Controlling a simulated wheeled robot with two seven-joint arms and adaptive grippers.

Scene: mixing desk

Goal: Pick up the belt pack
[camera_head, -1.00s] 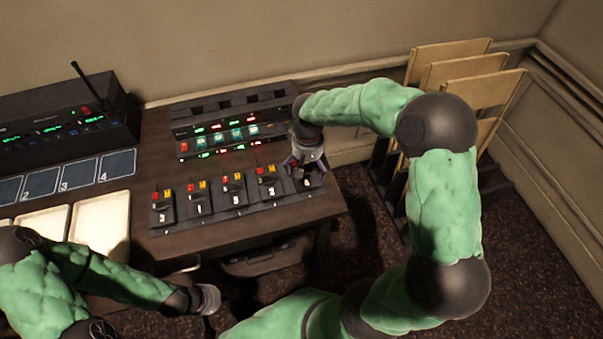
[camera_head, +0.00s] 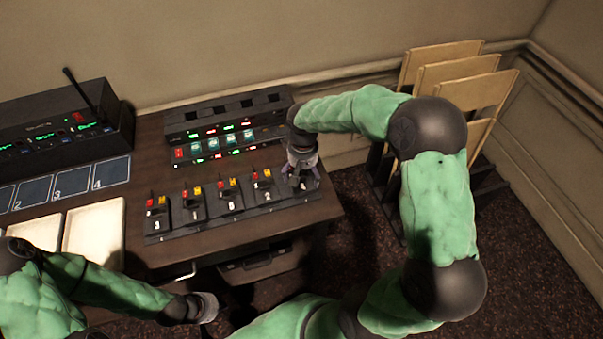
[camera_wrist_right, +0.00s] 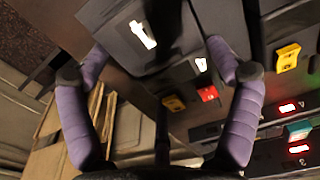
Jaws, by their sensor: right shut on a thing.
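Several black belt packs with red and yellow buttons and white digits stand in a row of holders on the desk. The rightmost belt pack (camera_head: 302,184) is partly hidden under my right gripper (camera_head: 301,172). In the right wrist view my right gripper (camera_wrist_right: 157,52) has its purple fingers on either side of this belt pack (camera_wrist_right: 165,60) and is shut on it. The pack still looks seated in its holder. My left gripper (camera_head: 203,306) is at the lower left, in front of the desk edge and away from the packs. Its finger opening is not clear.
A lit rack unit (camera_head: 228,127) stands behind the belt packs. A black receiver with an antenna (camera_head: 62,122) is at the left, with numbered blue cards and pale trays (camera_head: 94,235) in front. A rack of wooden boards (camera_head: 440,70) stands right of the desk.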

